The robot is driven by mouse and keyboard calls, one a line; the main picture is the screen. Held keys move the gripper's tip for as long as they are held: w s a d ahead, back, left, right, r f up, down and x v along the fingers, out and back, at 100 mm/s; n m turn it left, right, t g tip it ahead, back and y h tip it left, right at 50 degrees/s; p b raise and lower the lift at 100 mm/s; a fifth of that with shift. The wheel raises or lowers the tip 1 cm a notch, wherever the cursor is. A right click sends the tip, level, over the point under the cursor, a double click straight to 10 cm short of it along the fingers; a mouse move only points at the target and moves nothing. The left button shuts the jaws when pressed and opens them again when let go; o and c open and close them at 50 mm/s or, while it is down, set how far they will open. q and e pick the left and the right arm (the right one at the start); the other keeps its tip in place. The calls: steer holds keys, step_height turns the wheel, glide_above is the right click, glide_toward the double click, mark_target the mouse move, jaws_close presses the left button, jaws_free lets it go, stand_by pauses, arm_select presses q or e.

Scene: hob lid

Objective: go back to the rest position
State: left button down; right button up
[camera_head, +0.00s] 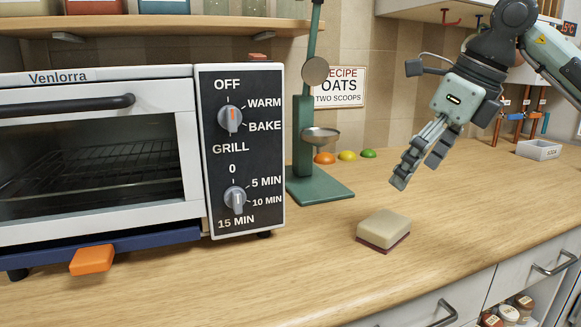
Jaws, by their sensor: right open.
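My right gripper (416,173) comes in from the upper right, its fingers pointing down and to the left. It is open, with nothing between its fingers. It hangs in the air above the wooden counter (330,265), to the right of the green stand. A beige sponge-like block (384,228) with a dark red underside lies on the counter below the gripper, apart from it. My left gripper is not in view.
A toaster oven (95,75) with two dials stands at left, its door shut. A green stand (320,185) with a small metal bowl is beside it. A shelf (165,27) runs above. A white tray (539,149) sits at far right. The counter's front middle is clear.

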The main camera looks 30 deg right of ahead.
steer(key=b, duration=0.2)
glide_above(384, 220)
steer(key=s, duration=0.3)
steer(key=f, duration=0.5)
steer(key=shift+w+d, duration=0.25)
steer(key=shift+d, duration=0.1)
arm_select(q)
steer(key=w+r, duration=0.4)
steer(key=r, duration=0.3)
arm_select(e)
steer(key=x, duration=0.5)
steer(key=shift+w+a+f, duration=0.1)
steer(key=shift+f, duration=0.15)
step_height(384, 220, up, 3)
steer(key=shift+w+f+p, duration=0.1)
steer(key=shift+p, duration=0.6)
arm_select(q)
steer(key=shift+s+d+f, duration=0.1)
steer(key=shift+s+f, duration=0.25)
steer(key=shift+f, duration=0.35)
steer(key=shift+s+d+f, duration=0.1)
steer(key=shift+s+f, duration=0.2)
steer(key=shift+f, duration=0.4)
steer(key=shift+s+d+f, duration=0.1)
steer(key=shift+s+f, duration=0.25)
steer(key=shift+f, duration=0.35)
